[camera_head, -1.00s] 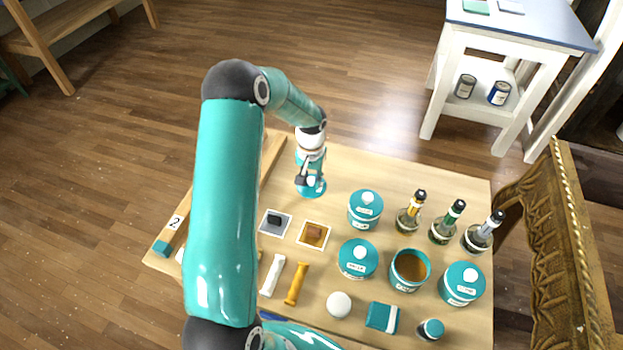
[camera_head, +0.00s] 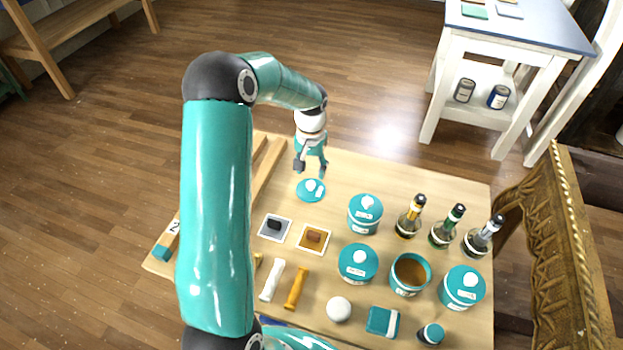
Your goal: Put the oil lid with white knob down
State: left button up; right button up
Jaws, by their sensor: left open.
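The oil lid, a teal disc with a white knob (camera_head: 311,190), lies on the wooden table top near its back left part. My left gripper (camera_head: 310,172) is open just above and behind the lid, fingers pointing down and apart from the knob. An open teal tin with brown contents (camera_head: 410,273) stands without a lid at the front right. My right gripper is not in view.
Lidded teal tins (camera_head: 365,214), several bottles (camera_head: 441,228) and a white ball (camera_head: 339,309) crowd the right and front of the table (camera_head: 440,178). Two small square trays (camera_head: 314,238) lie in front of the lid. A gilt carved frame (camera_head: 565,240) stands at right.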

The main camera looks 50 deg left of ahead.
aim_at(311, 184)
pick_arm(q)
notch_tip(311, 184, up, 5)
jog(key=shift+r, duration=0.15)
dwell(0.6)
